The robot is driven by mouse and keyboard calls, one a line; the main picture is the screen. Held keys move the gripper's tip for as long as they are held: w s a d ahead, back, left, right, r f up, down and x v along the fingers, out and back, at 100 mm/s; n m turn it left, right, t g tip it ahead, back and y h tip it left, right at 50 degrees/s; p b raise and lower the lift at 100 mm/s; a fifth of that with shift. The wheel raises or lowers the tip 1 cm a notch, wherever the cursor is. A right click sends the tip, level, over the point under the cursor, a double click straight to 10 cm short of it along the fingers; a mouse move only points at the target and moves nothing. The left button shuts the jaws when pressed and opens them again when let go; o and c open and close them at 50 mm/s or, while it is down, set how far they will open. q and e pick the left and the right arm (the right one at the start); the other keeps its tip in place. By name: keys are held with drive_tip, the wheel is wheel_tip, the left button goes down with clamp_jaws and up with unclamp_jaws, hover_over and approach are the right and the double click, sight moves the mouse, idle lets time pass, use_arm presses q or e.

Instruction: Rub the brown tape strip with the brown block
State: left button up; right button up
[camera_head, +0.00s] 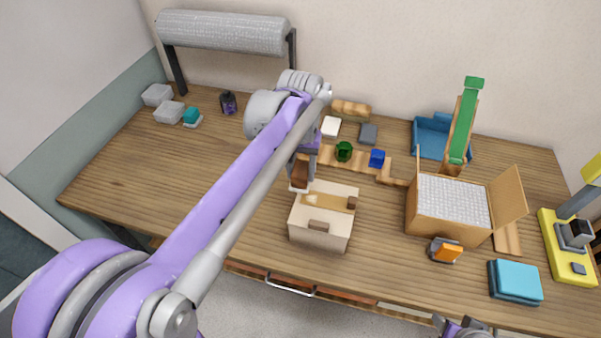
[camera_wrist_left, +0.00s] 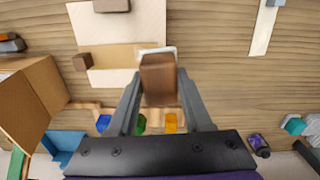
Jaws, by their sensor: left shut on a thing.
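My left gripper (camera_head: 303,160) is shut on a brown block (camera_head: 300,174), just left of and behind a cream box (camera_head: 310,238). The block also shows between the fingers in the left wrist view (camera_wrist_left: 158,80), with a white edge at its far end. A tan-brown tape strip (camera_head: 322,201) runs across the box top; it also shows in the left wrist view (camera_wrist_left: 125,56), its end near the block partly hidden. I cannot tell whether the block touches the strip. Part of my right gripper (camera_head: 462,328) shows at the bottom edge.
Two small brown pieces sit on the box, one at its front (camera_head: 318,226) and one at its right (camera_head: 352,203). Behind are a green cup (camera_head: 343,151) and blue cube (camera_head: 377,158). An open carton (camera_head: 430,218) stands right.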

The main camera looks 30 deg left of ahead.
use_arm(q)
drive_tip(key=shift+r, duration=0.45)
use_arm(e)
drive_tip(key=shift+w+r, duration=0.2)
drive_tip(key=shift+r, duration=0.15)
use_arm(q)
drive_tip(key=shift+r+p, duration=0.4)
drive_tip(key=shift+r, duration=0.2)
drive_tip(key=shift+w+r+p, duration=0.1)
drive_tip(key=shift+r+p, duration=0.35)
drive_tip(key=shift+r, duration=0.5)
use_arm(e)
drive_tip(key=shift+w+r, duration=0.3)
drive_tip(key=shift+r, duration=0.25)
drive_tip(key=shift+w+r, duration=0.3)
drive_tip(key=shift+r, duration=0.2)
use_arm(q)
drive_tip(key=shift+s, duration=0.2)
use_arm(e)
drive_tip(key=shift+s, duration=0.2)
